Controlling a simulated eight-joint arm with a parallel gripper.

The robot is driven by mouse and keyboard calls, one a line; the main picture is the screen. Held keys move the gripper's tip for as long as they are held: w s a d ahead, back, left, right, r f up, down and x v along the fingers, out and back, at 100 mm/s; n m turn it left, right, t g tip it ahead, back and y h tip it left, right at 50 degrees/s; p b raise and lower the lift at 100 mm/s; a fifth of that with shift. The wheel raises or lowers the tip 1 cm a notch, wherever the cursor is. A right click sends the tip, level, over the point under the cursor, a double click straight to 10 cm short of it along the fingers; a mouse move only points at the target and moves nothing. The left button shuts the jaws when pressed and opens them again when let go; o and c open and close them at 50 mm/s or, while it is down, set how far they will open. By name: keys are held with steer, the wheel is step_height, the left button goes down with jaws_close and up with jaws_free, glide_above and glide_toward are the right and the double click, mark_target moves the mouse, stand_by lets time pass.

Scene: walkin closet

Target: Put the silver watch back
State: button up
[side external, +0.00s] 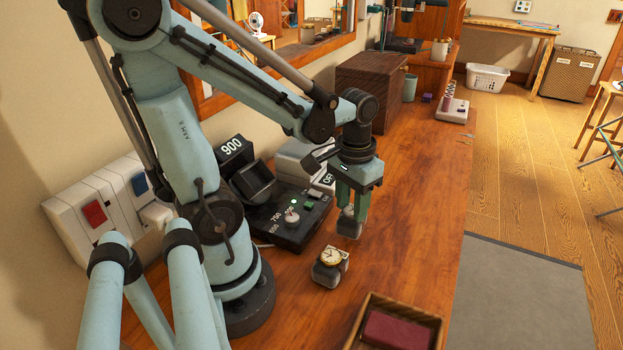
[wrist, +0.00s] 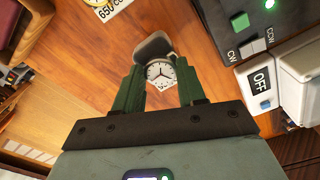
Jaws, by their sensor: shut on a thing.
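The silver watch (wrist: 160,73), with a round white dial and dark hands, sits between the green fingers of my gripper (wrist: 160,88) in the wrist view. A grey rounded piece, like a watch cushion (wrist: 152,47), shows just beyond the dial. In the side external view my gripper (side external: 352,206) points down over the counter, shut on the watch. The grey piece (side external: 349,223) hangs or stands right below the fingertips; I cannot tell whether it touches the wood. The watch face is hidden from the side.
A gold-toned watch (side external: 331,257) on a grey cushion stands nearby, toward the front. A black control box (side external: 290,222) with knob and buttons lies left of my gripper. A wooden tray (side external: 436,322) holds a dark red block (side external: 397,330). The counter right of my gripper is clear.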

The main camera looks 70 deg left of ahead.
mark_target(351, 212)
steer(key=shift+f, duration=1.1)
steer(key=shift+f, duration=0.15)
steer(key=o, duration=1)
steer(key=shift+r, duration=6.05)
steer(key=shift+w+d+f+m+t, duration=0.45)
steer(key=shift+w+d+m+t, duration=0.2)
steer(key=shift+d+t, duration=0.5)
steer(key=shift+w+d+f+m+t, duration=0.4)
steer(key=shift+w+d+m+t, duration=0.2)
steer(key=shift+d+t, duration=0.55)
steer(key=shift+w+d+f+m+t, duration=0.45)
steer(key=shift+w+d+m+t, duration=0.2)
steer(key=shift+d+t, duration=0.5)
